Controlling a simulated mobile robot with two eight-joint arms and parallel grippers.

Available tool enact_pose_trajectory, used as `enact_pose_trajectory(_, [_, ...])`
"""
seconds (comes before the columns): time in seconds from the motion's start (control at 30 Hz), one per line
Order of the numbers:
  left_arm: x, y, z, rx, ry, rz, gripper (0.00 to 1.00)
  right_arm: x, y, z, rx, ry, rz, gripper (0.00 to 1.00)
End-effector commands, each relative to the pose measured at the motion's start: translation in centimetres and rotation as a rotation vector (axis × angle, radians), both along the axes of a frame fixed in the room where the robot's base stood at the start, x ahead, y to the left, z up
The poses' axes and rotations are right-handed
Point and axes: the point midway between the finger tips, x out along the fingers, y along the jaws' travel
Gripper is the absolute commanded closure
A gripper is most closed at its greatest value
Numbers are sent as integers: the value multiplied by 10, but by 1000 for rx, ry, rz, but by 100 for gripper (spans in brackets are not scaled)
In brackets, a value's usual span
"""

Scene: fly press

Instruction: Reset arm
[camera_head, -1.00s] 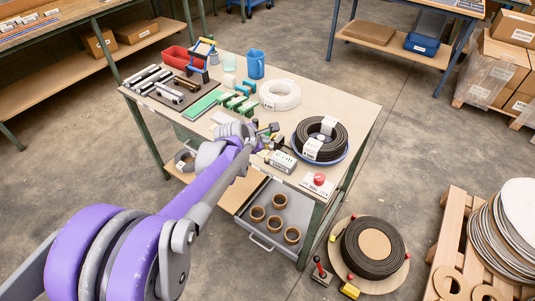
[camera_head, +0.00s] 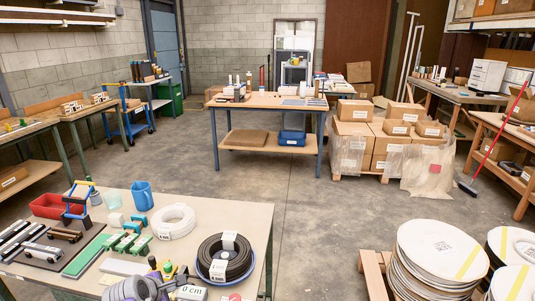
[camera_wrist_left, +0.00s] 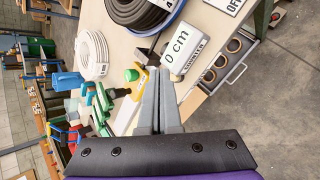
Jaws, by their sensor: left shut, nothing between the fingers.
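My left arm's grey wrist (camera_head: 135,288) shows at the bottom edge of the head view, over the near edge of the workbench (camera_head: 250,215). In the left wrist view my left gripper (camera_wrist_left: 155,75) has its two grey fingers together with nothing between them. It points over the bench towards a white "0 cm" box (camera_wrist_left: 180,55) and a green-topped item (camera_wrist_left: 132,75), apparently clear of both. The head view also shows the "0 cm" box (camera_head: 191,293). My right gripper is in neither view.
On the bench are a black cable coil (camera_head: 225,258) in a blue dish, a white coil (camera_head: 174,221), a blue mug (camera_head: 142,196), a red bin (camera_head: 50,206) and green blocks (camera_head: 127,243). An open drawer (camera_wrist_left: 228,58) holds brown rings. Open floor (camera_head: 310,205) lies beyond.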

Motion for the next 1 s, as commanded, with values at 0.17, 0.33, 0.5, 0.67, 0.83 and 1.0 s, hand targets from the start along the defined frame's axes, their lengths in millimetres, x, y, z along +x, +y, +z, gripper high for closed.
enact_pose_trajectory(0.17, [-78, -63, 26, 382, 77, -502, 100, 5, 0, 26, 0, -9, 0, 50])
enact_pose_trajectory(0.33, [-157, -100, 31, 757, 129, -1027, 100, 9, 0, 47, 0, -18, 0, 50])
enact_pose_trajectory(0.5, [-216, -116, 25, 1037, 154, -1446, 100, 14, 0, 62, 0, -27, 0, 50])
enact_pose_trajectory(0.67, [-242, -119, 18, 1168, 162, -1654, 100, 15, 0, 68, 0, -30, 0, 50])
enact_pose_trajectory(0.83, [-247, -119, 16, 1197, 164, -1702, 100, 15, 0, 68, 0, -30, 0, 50])
enact_pose_trajectory(1.0, [-246, -119, 16, 1195, 164, -1700, 100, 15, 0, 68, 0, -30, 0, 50])
